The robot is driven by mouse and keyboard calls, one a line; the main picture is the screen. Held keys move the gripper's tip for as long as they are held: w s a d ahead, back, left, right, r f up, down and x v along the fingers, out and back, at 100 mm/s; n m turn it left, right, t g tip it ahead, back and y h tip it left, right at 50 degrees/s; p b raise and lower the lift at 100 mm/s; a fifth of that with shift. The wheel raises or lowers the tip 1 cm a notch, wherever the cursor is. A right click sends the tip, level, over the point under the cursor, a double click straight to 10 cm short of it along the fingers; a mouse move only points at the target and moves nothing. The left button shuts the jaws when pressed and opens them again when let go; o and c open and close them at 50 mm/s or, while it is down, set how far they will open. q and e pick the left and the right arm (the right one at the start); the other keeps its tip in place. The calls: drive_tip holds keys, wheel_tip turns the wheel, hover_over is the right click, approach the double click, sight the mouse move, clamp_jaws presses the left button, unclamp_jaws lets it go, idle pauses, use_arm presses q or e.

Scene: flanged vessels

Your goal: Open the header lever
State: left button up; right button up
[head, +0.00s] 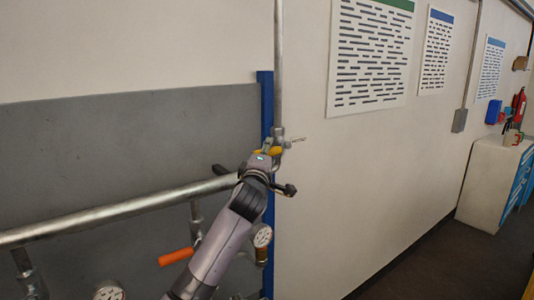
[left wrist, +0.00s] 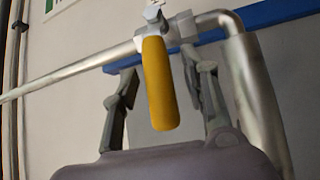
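The header lever, a yellow-orange handle (left wrist: 158,85), hangs from a metal valve on a pipe in the left wrist view. A small part of the yellow lever (head: 270,151) shows in the head view, just beyond my left gripper (head: 262,164). In the left wrist view my left gripper (left wrist: 160,72) is open, one dark finger on each side of the lever. Gaps show between the fingers and the lever. The gripper hides much of the lever in the head view. My right gripper is not in view.
A vertical pipe (head: 278,65) runs up beside a blue post (head: 266,100). A horizontal pipe (head: 120,209) crosses at left. Below it are an orange lever (head: 176,257) and a gauge (head: 262,236). A white cabinet (head: 490,180) stands far right; the floor before it looks clear.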

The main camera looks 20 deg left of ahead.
use_arm(q)
clamp_jaws()
idle(0.3)
idle(0.4)
